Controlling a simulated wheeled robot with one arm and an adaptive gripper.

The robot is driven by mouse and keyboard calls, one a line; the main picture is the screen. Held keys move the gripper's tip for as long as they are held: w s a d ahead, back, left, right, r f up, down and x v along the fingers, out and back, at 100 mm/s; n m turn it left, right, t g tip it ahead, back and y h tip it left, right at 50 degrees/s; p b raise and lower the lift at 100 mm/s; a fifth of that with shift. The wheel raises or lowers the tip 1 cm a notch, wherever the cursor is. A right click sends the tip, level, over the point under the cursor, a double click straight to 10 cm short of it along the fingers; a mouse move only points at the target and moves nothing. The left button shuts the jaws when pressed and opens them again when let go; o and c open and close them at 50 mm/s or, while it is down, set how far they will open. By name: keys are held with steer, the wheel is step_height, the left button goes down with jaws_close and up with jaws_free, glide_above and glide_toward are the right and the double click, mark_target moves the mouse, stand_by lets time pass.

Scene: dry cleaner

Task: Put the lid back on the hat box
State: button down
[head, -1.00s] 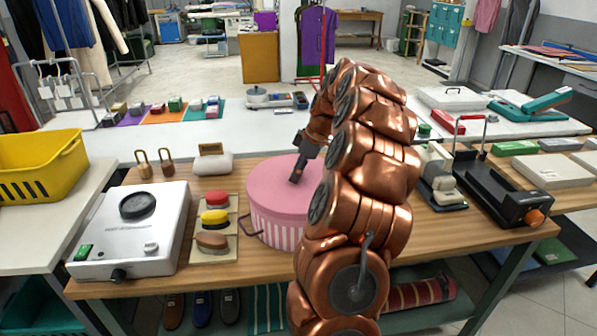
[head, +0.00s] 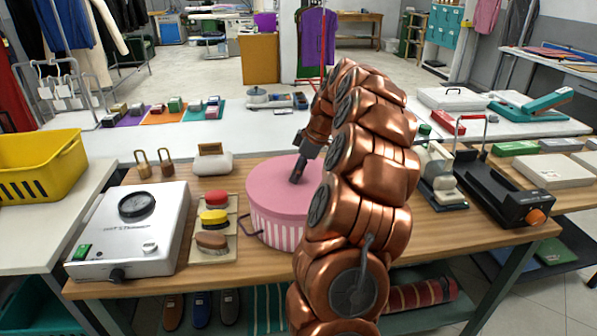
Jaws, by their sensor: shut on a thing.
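The round hat box (head: 276,232) with pink and white stripes stands on the wooden table, with a dark handle at its left side. The plain pink lid (head: 268,190) lies over the top of the box and looks level. My gripper (head: 296,180) comes down from above onto the middle of the lid, its fingers shut at the lid's top. Whatever it grips there is too small and covered to make out. My copper arm hides the right part of the lid and box, so I cannot tell how the rim sits there.
Left of the box is a tray of brushes (head: 213,228) and a silver steamer unit (head: 135,230). A black machine (head: 500,190) stands at the right. A little bare wood shows in front of the box.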

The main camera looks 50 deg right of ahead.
steer(key=shift+b, duration=0.4)
stand_by(0.5)
steer(key=shift+c, duration=1.2)
jaws_free()
steer(key=shift+r, duration=0.15)
steer(key=shift+r+p, duration=0.55)
steer(key=shift+r, duration=2.8)
steer(key=shift+c, duration=0.3)
jaws_close()
